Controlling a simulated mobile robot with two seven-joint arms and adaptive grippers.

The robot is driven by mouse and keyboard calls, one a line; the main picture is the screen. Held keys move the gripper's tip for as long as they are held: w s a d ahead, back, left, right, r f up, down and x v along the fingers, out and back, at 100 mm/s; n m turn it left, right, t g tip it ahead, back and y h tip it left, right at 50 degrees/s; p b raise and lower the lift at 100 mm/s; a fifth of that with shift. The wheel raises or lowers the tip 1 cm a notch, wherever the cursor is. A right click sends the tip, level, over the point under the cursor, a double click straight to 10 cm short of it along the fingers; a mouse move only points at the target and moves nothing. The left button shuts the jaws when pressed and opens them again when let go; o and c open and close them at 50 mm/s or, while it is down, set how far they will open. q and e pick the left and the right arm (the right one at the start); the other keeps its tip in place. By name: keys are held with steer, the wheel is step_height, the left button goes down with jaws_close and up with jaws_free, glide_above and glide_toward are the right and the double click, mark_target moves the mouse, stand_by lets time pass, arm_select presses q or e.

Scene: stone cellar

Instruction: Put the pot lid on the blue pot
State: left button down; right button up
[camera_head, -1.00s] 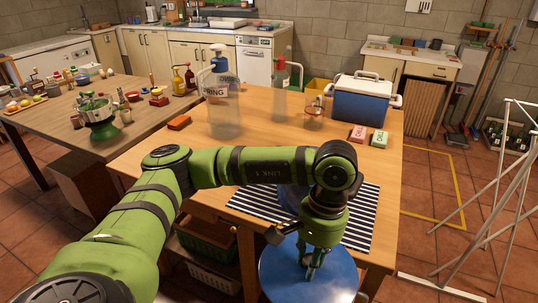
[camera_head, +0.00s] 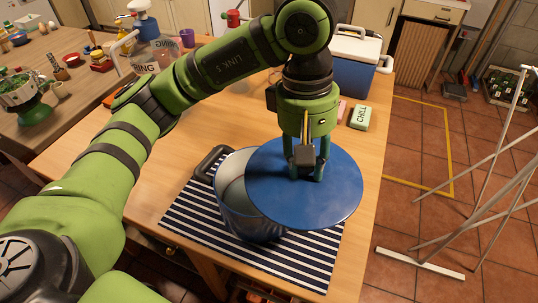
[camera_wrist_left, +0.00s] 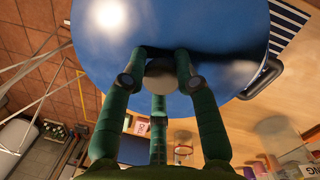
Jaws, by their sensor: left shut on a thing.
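The blue pot lid (camera_head: 335,200) is a wide round disc, held roughly level by my left gripper (camera_head: 307,170). The gripper is shut on the lid's knob (camera_wrist_left: 160,74), and its fingers surround it in the left wrist view. The blue pot (camera_head: 250,222) stands upright on a striped mat, its grey inside open on the left. The lid is above the pot and off to its right, hiding the right part of the rim. A dark pot handle (camera_head: 211,163) shows at the back left. My right gripper is not in view.
The striped mat (camera_head: 305,265) lies near the table's front right edge. A white rack (camera_head: 485,200) stands on the floor at right.

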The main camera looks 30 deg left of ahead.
mark_target(271, 157)
arm_select(q)
steer(key=a+f, duration=0.1)
steer(key=a, duration=0.1)
steer(key=a+f+p, duration=0.1)
steer(key=a, duration=0.1)
steer(key=w+a+f, duration=0.1)
steer(key=a, duration=0.1)
steer(key=shift+a+f+p, duration=0.25)
steer(key=shift+a+p, duration=0.15)
steer(key=a+f, duration=0.1)
steer(key=w+a, duration=0.1)
steer(key=a+f+p, duration=0.1)
steer(key=shift+w+a+f, duration=0.3)
steer(key=shift+w+a, duration=0.05)
steer(key=shift+w, duration=0.05)
steer(key=shift+a+f, duration=0.2)
steer(key=shift+f, duration=0.35)
step_height(271, 157, down, 3)
steer(key=shift+f+p, duration=0.2)
steer(key=shift+p, duration=0.55)
steer(key=c, duration=0.9)
jaws_free()
steer(key=shift+w, duration=0.1)
steer(key=shift+c, duration=0.2)
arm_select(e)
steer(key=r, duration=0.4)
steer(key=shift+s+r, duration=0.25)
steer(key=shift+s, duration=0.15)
arm_select(q)
steer(key=shift+r, duration=0.1)
